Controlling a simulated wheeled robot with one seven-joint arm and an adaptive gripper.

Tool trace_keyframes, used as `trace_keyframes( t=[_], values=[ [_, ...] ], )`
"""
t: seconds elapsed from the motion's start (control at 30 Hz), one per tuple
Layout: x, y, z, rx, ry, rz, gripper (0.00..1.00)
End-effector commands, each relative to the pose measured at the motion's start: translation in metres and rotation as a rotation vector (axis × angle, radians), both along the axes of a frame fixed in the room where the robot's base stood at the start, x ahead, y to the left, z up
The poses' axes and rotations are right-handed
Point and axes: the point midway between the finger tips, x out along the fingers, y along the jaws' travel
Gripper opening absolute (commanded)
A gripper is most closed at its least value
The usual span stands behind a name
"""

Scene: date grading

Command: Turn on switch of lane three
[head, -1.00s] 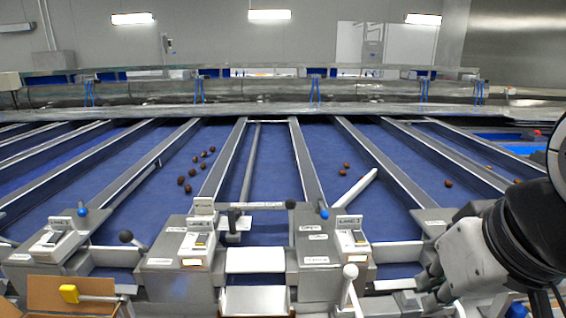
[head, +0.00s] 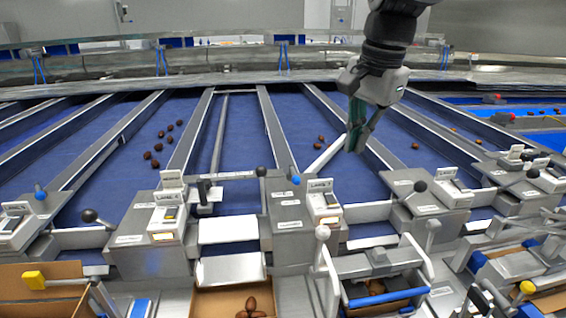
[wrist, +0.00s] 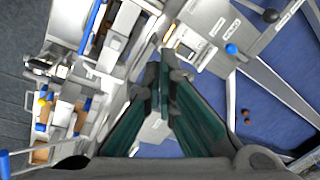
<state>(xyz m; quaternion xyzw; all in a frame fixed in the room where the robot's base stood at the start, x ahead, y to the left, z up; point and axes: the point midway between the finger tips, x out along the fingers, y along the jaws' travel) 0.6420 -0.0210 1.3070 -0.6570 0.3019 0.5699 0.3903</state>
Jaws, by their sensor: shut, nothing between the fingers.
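The lane three switch box (head: 320,187) stands at the front end of its lane in the head view, with a pale face, a small rocker switch (head: 331,200) and a lit strip below it. A blue knob (head: 295,180) is beside it on the left. My gripper (head: 354,150) is shut and empty, with dark green fingers pointing down. It hangs above the lane, up and to the right of the box, apart from it. In the wrist view my gripper's fingers (wrist: 162,75) meet near the centre, and a pale switch box (wrist: 193,43) shows just beyond them.
A white ball-topped lever (head: 322,232) stands in front of the box. A black knob (head: 420,186) is to the right and another (head: 261,171) to the left. Other lane switch boxes (head: 168,210) line the front. Dates (head: 414,146) lie on the blue belts.

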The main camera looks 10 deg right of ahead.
Motion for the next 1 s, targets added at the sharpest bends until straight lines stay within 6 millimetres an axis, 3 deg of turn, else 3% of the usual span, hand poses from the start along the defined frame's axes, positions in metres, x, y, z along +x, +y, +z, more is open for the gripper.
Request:
trace_keyframes(
  t=[0.3, 0.5, 0.7, 1.0],
  values=[
    [0.074, -0.004, -0.027, 0.015, 0.117, -0.328, 0.0],
    [0.103, -0.005, -0.042, 0.004, 0.161, -0.476, 0.0],
    [0.114, -0.005, -0.049, -0.001, 0.179, -0.538, 0.0],
    [0.115, -0.005, -0.05, -0.002, 0.18, -0.544, 0.0]
  ],
)
